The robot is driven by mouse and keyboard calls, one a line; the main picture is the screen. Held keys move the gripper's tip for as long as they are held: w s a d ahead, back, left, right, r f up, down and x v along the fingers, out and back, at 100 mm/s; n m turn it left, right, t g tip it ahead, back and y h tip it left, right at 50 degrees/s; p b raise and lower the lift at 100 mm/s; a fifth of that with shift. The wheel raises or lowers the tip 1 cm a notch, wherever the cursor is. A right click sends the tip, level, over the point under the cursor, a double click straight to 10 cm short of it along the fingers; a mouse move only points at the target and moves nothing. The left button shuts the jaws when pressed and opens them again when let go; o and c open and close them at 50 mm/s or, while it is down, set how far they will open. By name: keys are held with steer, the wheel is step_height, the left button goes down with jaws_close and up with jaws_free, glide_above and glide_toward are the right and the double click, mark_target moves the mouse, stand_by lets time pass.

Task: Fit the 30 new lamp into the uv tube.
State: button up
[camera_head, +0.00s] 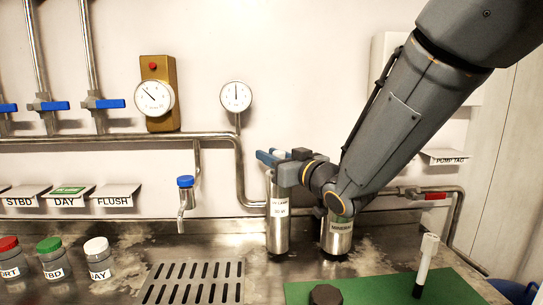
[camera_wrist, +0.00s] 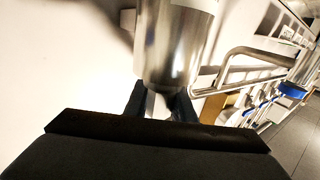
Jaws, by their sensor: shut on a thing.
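The uv tube (camera_head: 278,222) is an upright steel cylinder with a small label, standing on the counter. My gripper (camera_head: 272,156) is just above its mouth, with blue-tipped fingers, shut on a pale, narrow piece that looks like the lamp (camera_head: 279,152). Most of that piece is hidden, so I cannot tell how far it sits in the tube. In the wrist view, my gripper (camera_wrist: 160,104) has its dark fingers either side of a pale piece, close to a shiny steel cylinder (camera_wrist: 175,45). A white stick with a dark lower end (camera_head: 426,262) stands on the green mat.
A second steel cylinder labelled MINERAL (camera_head: 337,238) stands close right of the tube, under my arm. A dark cap (camera_head: 325,294) lies on the green mat (camera_head: 380,290). A tap (camera_head: 185,190) and drain grille (camera_head: 195,280) are to the left, with lidded jars (camera_head: 52,262) beyond.

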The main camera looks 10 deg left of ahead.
steer(key=o, duration=1)
steer(key=shift+b+v, duration=0.6)
steer(key=shift+v, duration=3.3)
